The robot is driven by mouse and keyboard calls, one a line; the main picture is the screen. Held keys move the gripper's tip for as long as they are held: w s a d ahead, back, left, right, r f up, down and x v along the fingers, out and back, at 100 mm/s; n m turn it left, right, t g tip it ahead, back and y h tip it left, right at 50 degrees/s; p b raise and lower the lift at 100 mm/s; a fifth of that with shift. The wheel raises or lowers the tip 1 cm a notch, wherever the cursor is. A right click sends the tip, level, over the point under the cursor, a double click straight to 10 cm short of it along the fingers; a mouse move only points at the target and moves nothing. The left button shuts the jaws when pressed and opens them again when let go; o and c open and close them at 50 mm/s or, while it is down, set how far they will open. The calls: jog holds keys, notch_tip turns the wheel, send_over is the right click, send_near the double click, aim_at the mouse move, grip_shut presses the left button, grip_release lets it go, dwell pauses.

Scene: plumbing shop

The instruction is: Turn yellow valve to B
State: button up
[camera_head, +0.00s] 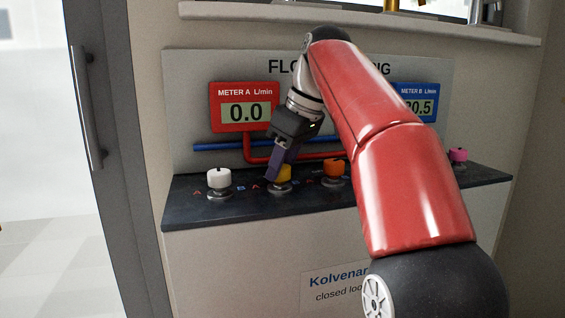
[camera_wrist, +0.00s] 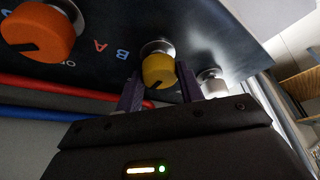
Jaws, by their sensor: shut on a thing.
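The yellow valve (camera_head: 284,173) is a round knob on a metal base on the dark shelf, between a white knob and an orange knob. In the wrist view the yellow valve (camera_wrist: 158,70) shows a dark pointer mark on its face. My gripper (camera_head: 272,176) reaches down to it from above; in the wrist view its two dark fingers (camera_wrist: 160,88) stand on either side of the knob, shut on it. Part of the yellow valve is hidden by a finger in the head view.
The white knob (camera_head: 219,178) stands left of the yellow one, the orange knob (camera_head: 334,168) close on its right, and a pink knob (camera_head: 458,156) farther right. Meter A (camera_head: 244,107) reads 0.0. Meter B (camera_head: 416,100) is partly covered by my arm. Red and blue pipes run behind.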

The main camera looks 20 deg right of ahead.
jog(key=m, duration=0.1)
jog(key=m+h+p, duration=0.1)
jog(key=m, duration=0.1)
jog(key=shift+s+a+r+t, duration=0.1)
jog(key=shift+r+t, duration=0.05)
jog(key=shift+t, duration=0.15)
jog(key=m+h+p, duration=0.1)
jog(key=m+p, duration=0.1)
jog(key=m, duration=0.1)
jog(key=shift+a+m+t, duration=0.1)
jog(key=shift+m+t, duration=0.2)
jog(key=m+h+p, duration=0.1)
jog(key=m+h, duration=0.1)
jog(key=m, duration=0.3)
jog(key=shift+a+p, duration=0.1)
jog(key=shift+p, duration=0.25)
jog(key=shift+m, duration=0.3)
jog(key=o, duration=1)
